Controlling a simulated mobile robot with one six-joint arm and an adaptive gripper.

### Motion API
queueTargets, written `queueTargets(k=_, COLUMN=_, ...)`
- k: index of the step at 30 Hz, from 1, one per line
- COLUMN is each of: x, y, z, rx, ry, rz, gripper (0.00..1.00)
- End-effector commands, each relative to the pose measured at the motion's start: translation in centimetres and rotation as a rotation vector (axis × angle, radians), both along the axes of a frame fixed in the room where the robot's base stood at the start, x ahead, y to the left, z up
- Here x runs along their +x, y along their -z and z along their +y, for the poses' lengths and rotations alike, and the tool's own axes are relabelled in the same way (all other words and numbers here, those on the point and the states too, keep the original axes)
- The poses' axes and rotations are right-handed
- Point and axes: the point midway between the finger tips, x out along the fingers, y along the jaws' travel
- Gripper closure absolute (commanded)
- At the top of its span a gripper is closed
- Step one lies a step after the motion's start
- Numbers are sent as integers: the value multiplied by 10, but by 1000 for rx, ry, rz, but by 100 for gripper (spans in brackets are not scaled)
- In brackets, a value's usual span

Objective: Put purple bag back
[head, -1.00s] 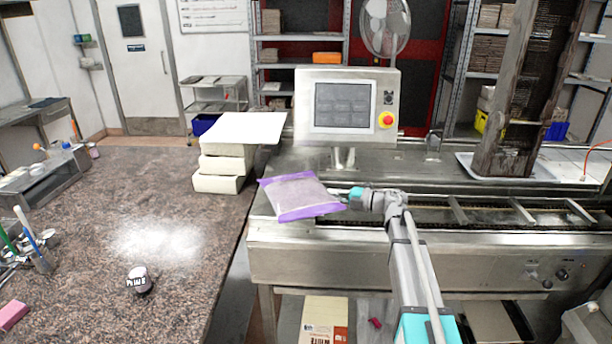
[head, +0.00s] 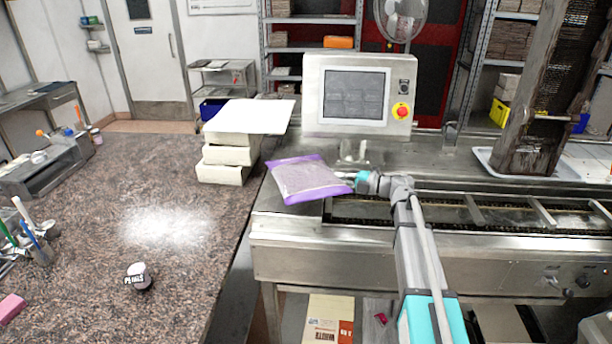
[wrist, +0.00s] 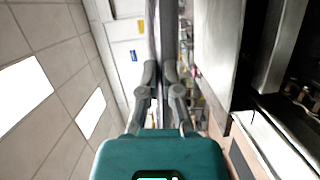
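The purple bag (head: 308,178) is a flat, pale pouch with purple edges. In the head view it is held out over the left end of the steel conveyor machine (head: 300,235), with its right edge at my gripper (head: 349,177). In the wrist view my gripper's two fingers (wrist: 160,72) are close together on a thin dark strip, which looks like the bag seen edge-on. The fingertips are partly hidden by the bag in the head view. I cannot tell how high the bag is above the machine.
A stack of pale boxes (head: 225,172) with a white sheet on top stands left of the bag. A control screen (head: 357,95) rises behind it.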

Motion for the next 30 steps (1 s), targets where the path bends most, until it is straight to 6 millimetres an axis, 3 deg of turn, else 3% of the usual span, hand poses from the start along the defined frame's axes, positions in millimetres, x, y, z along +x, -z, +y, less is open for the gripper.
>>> queueTargets(k=10, x=-12, y=4, z=2, rx=4, ry=46, rz=-10, gripper=100)
queueTargets(k=24, x=-81, y=23, z=28, rx=18, ry=335, rz=-72, gripper=100)
queueTargets(k=30, x=-96, y=27, z=28, rx=17, ry=415, rz=-85, gripper=100)
